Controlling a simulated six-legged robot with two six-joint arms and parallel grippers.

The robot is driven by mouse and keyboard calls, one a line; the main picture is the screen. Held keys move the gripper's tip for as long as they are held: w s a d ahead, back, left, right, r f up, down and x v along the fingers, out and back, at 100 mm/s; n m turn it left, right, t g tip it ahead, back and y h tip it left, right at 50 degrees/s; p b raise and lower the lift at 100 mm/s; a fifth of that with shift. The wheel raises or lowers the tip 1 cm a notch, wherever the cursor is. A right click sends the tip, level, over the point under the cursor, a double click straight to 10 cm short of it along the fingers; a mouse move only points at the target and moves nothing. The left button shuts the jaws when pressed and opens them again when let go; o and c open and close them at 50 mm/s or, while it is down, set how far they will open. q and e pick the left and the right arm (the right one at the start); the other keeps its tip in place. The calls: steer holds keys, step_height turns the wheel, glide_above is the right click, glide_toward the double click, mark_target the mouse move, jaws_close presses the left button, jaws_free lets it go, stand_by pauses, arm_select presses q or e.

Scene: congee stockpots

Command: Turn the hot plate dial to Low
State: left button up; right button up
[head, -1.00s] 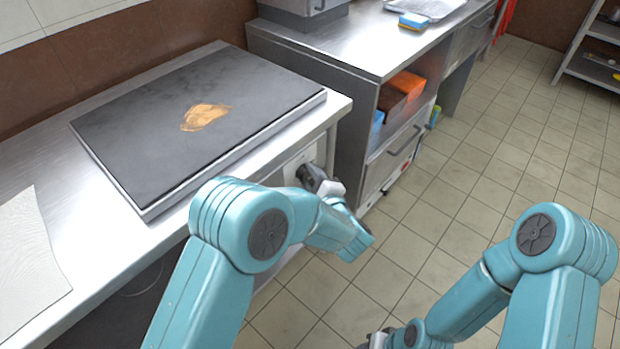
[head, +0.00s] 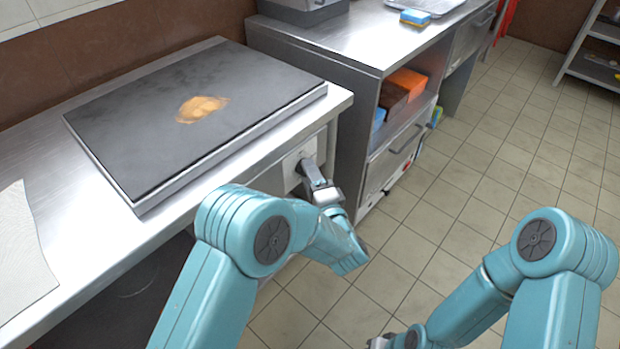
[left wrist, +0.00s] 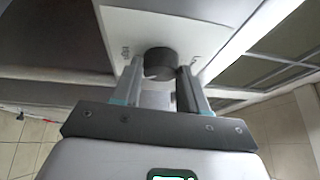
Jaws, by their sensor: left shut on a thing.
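The hot plate (head: 140,138) is a flat dark slab with a brown stain, lying on the steel counter. Its dark round dial (left wrist: 160,63) is on a pale panel (left wrist: 120,28) that also shows below the counter edge in the head view (head: 290,172). My left gripper (head: 311,172) is at this panel. In the left wrist view, its two fingers (left wrist: 160,76) are on either side of the dial, shut on it. Small markings flank the dial; I cannot read them surely. My right gripper (head: 378,342) is at the bottom edge, mostly cut off, away from the counter.
A pale cloth or sheet (head: 22,250) lies on the counter at the left. A steel cabinet (head: 330,60) with a drawer and orange and blue items stands to the right of the counter. A sponge (head: 415,17) lies on top. The tiled floor (head: 480,180) is clear.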

arm_select(q)
steer(key=shift+r, duration=0.1)
stand_by(0.4)
steer(key=o, duration=1.1)
steer(key=shift+w, duration=0.1)
steer(key=shift+c, duration=0.2)
